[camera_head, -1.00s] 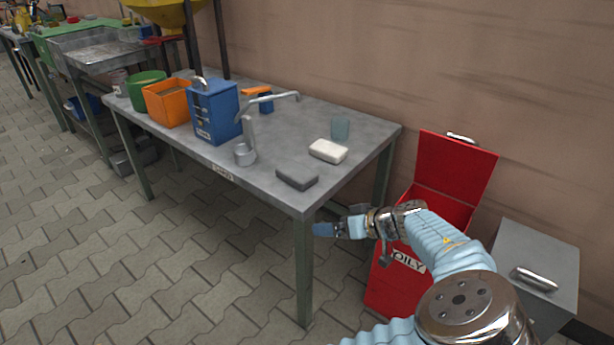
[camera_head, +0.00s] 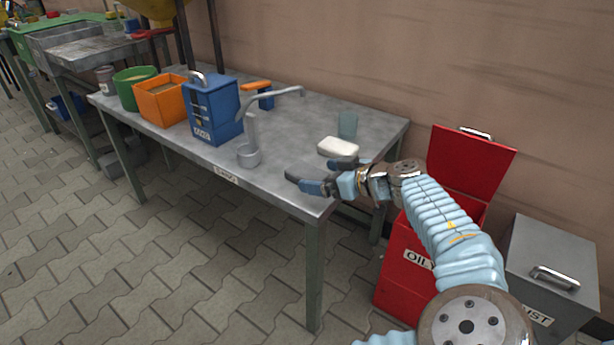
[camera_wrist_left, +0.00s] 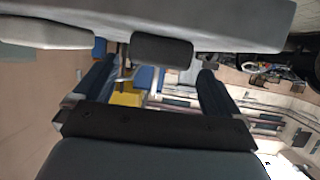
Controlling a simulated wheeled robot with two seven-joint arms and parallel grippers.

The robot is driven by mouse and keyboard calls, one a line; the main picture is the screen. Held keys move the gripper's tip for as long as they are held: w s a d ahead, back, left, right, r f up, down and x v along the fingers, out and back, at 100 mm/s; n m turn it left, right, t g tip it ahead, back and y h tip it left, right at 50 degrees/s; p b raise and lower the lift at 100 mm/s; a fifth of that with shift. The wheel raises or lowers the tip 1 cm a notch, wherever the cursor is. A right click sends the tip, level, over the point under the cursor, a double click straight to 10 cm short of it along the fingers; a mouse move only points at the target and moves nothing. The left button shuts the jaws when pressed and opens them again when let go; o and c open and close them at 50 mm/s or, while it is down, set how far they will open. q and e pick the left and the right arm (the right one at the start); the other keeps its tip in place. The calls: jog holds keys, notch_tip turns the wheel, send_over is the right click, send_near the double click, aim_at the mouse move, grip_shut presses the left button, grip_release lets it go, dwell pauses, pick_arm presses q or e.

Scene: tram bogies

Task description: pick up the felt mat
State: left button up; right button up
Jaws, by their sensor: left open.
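A dark grey block-like pad, which I take to be the felt mat (camera_wrist_left: 162,50), shows in the left wrist view at the table edge, between and beyond the fingertips. In the head view my left gripper (camera_head: 314,171) is over the front right corner of the table (camera_head: 275,187) and largely hides the pad. My left gripper is open, its blue fingers apart; it also shows in the left wrist view (camera_wrist_left: 153,78). No grip on the pad shows. My right gripper is not in view.
A tap-like metal fixture (camera_head: 250,145), blue box (camera_head: 214,110), orange bin (camera_head: 163,102) and green bucket (camera_head: 133,88) stand further left. An open red bin (camera_head: 410,270) and grey bin (camera_head: 550,260) stand right.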

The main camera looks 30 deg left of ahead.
aim_at(310, 173)
pick_arm(q)
jog(key=x, duration=0.5)
jog(key=shift+w+a, duration=0.15)
jog(key=shift+a, duration=0.05)
jog(key=c, duration=1.1)
jog(key=shift+o, duration=0.2)
jog(key=shift+r, duration=0.45)
notch_tip(310, 173, up, 3)
jog(key=shift+f+p, duration=0.2)
jog(key=shift+p, duration=0.1)
jog(key=s+d+r, duration=0.6)
jog(key=s+r, duration=0.3)
jog(key=s, duration=0.3)
jog(key=shift+s+r, duration=0.25)
jog(key=shift+s, duration=0.1)
